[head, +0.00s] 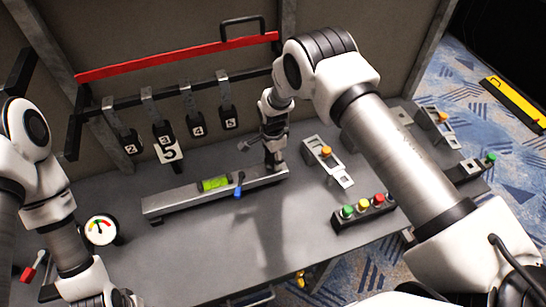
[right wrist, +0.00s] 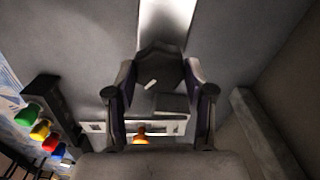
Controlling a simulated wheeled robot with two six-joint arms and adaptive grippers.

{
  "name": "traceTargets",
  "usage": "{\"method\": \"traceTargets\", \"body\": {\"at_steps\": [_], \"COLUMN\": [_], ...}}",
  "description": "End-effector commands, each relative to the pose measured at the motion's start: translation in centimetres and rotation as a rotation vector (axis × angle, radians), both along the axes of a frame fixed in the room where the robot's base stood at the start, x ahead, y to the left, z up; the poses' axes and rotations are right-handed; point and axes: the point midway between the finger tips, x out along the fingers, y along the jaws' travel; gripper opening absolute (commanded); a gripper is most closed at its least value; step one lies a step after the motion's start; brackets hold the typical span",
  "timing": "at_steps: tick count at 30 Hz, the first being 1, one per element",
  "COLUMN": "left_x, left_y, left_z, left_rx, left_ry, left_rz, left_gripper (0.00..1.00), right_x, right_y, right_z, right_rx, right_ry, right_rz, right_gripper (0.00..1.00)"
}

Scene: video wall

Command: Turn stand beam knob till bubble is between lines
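The grey stand beam (head: 185,200) lies along the middle of the table. A bright green bubble vial (head: 216,184) sits on it; the bubble and its lines are too small to make out. A blue piece (head: 239,191) is on the beam right of the vial. My right gripper (head: 275,163) points down at the beam's right end and hides what is there. In the right wrist view, a dark knob (right wrist: 160,72) with a white mark lies between its two fingers; I cannot tell whether they press on it. My left gripper is out of view.
A button box (head: 365,211) and a fixture with an orange knob (head: 326,155) stand right of the beam. A round gauge (head: 100,229) is at the left. Numbered tags (head: 168,150) hang behind. The table in front of the beam is clear.

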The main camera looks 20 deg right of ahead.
Motion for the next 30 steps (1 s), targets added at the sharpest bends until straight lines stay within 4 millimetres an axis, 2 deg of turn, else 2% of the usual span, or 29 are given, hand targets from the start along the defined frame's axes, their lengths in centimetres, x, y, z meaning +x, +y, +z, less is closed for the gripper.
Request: {"method": "traceTargets", "body": {"at_steps": [14,30], "left_x": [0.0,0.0], "left_y": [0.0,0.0], "left_z": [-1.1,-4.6], "left_rx": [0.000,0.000], "left_ry": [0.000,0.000], "left_rz": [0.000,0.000], "left_gripper": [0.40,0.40], "right_x": [-0.3,-0.4], "right_y": [0.0,0.0], "right_z": [-0.7,-0.9], "right_rx": [-0.001,0.000], "right_ry": [0.007,0.014], "right_rz": [0.083,0.528], "right_gripper": [0.18,0.19]}}
